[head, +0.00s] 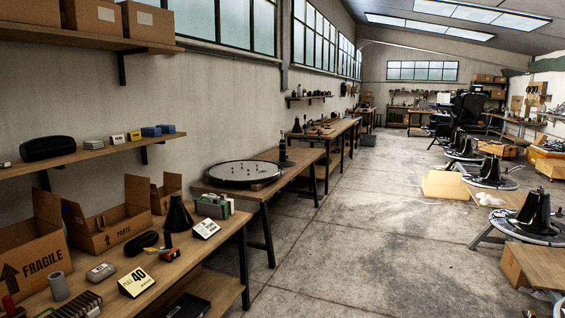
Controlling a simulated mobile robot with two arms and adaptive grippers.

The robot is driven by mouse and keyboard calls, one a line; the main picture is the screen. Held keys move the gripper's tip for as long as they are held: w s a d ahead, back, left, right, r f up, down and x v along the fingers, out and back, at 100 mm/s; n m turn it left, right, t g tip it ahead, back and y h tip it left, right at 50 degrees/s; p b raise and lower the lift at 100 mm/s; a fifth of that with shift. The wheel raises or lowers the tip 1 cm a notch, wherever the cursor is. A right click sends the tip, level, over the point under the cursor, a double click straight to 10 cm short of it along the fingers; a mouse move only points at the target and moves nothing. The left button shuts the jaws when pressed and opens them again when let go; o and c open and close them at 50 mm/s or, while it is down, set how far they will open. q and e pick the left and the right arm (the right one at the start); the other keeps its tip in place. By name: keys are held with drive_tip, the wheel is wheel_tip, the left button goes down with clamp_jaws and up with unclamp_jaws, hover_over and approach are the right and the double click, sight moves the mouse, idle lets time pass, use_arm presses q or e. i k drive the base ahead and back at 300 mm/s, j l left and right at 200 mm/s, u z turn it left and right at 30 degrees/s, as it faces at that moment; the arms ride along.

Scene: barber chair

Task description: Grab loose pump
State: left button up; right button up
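Several dark pump-like parts are in the head view, and I cannot tell for certain which is the loose pump. A black cone-shaped part (178,215) stands upright on the near left bench. A slim dark upright part (284,155) stands on the second bench beside a large round disc (242,172). On the right, a black tapered pump (535,210) stands on a round base, and more such pumps (490,168) on bases stand behind it. Neither of my grippers can be made out.
The near bench (215,250) holds open cardboard boxes (115,225), a yellow "40" card (136,282) and small items. A wall shelf (95,155) hangs above. The concrete floor (350,230) between the benches and right-hand bases is clear. A yellowish block (443,185) sits on its right side.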

sight(282, 161)
drive_tip(key=i+l+z, duration=0.1)
drive_tip(key=i+z, duration=0.2)
drive_tip(key=i, duration=0.5)
drive_tip(key=i+z, duration=0.15)
drive_tip(key=i, duration=3.5)
